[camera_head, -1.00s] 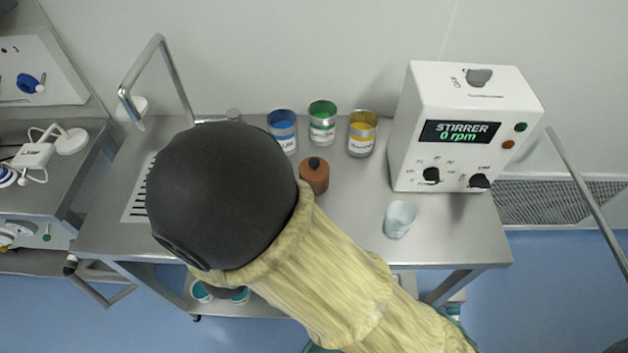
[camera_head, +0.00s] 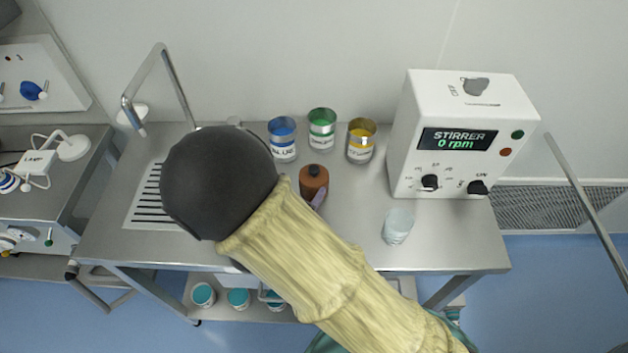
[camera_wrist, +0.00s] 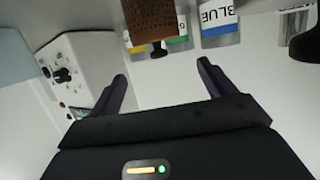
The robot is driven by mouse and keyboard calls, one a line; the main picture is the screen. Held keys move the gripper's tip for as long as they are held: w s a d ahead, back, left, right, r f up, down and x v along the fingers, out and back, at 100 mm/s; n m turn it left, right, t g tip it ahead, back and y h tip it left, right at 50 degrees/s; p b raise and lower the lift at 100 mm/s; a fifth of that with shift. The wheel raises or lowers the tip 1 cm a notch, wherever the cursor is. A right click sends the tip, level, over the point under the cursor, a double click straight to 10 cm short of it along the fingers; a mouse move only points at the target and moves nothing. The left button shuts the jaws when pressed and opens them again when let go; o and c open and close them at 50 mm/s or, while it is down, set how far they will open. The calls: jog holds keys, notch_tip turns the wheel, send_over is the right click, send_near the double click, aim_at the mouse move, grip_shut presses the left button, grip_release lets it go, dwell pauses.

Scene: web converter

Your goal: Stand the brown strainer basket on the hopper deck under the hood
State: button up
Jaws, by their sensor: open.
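The brown strainer basket (camera_head: 314,185) stands upright on the steel bench, with a black knob on top. In the wrist view the perforated basket (camera_wrist: 150,20) appears inverted at the top edge, its knob toward my gripper. My gripper (camera_wrist: 162,72) is open, with its two dark fingers apart and nothing between them. The basket shows just beyond the fingertips. In the head view my arm hides most of the gripper; one purplish finger shows at the basket's lower right. I cannot make out a hopper deck or hood in these views.
Blue (camera_head: 283,140), green (camera_head: 322,130) and yellow (camera_head: 361,141) tins stand behind the basket. The white stirrer box (camera_head: 450,140) and a pale cup (camera_head: 397,227) are to the right. A drain grate (camera_head: 146,205) and bent tap (camera_head: 170,75) are at left.

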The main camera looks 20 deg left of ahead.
aim_at(314, 172)
jog(key=shift+x, duration=1.9)
jog(key=shift+f+p+x, duration=0.15)
jog(key=shift+p+x, duration=0.45)
jog(key=shift+x, duration=0.7)
jog(key=shift+f+p+x, duration=0.1)
jog(key=shift+p+x, duration=0.45)
jog(key=shift+x, duration=0.8)
jog(key=shift+s+d, duration=0.1)
jog(key=shift+s, duration=0.05)
jog(key=shift+s+f, duration=0.1)
jog(key=shift+s, duration=0.1)
grip_shut()
